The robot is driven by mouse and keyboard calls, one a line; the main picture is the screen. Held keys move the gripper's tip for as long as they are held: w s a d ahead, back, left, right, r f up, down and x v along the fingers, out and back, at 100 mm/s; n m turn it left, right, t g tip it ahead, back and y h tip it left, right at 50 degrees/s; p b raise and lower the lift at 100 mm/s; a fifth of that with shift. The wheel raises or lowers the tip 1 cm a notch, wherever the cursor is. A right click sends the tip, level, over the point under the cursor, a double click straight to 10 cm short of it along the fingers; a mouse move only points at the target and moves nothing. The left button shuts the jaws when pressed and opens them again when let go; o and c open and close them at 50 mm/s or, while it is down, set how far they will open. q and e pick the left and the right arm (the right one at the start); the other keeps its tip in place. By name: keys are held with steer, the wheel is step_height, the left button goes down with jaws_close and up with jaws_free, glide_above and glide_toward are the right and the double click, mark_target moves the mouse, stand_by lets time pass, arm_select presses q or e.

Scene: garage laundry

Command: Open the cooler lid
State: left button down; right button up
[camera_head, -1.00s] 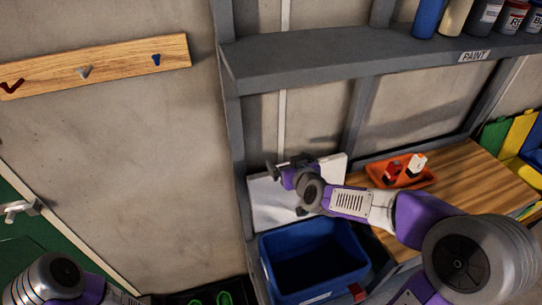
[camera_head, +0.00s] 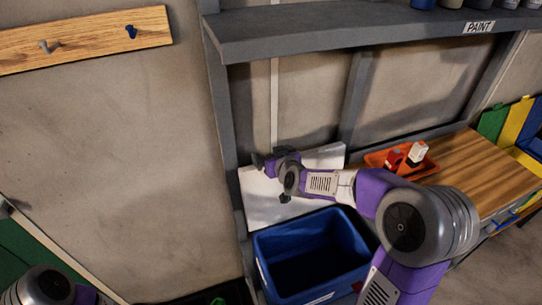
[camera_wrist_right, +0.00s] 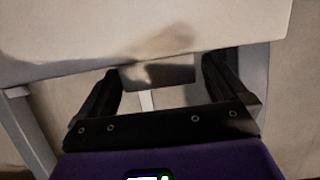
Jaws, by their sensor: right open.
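The blue cooler (camera_head: 364,251) stands at the bottom centre of the head view, with its dark interior exposed from above. Its white lid (camera_head: 318,160) stands raised along the cooler's back edge, near the wall. My right gripper (camera_head: 272,178) is open in front of the lid's left part and covers some of it. In the right wrist view the open fingers (camera_wrist_right: 158,75) are spread with nothing held between them, and the pale lid (camera_wrist_right: 150,30) fills the top. Whether a finger touches the lid I cannot tell. My left gripper is out of view; only part of its arm shows at bottom left.
A grey shelf (camera_head: 350,40) runs above the cooler, with a grey post (camera_head: 226,130) at its left. A wooden bench top (camera_head: 475,170) with an orange tray (camera_head: 430,172) lies to the right. A wooden hook board (camera_head: 90,38) hangs on the left wall.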

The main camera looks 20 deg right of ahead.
steer(key=shift+w+f, duration=0.2)
steer(key=shift+w, duration=0.4)
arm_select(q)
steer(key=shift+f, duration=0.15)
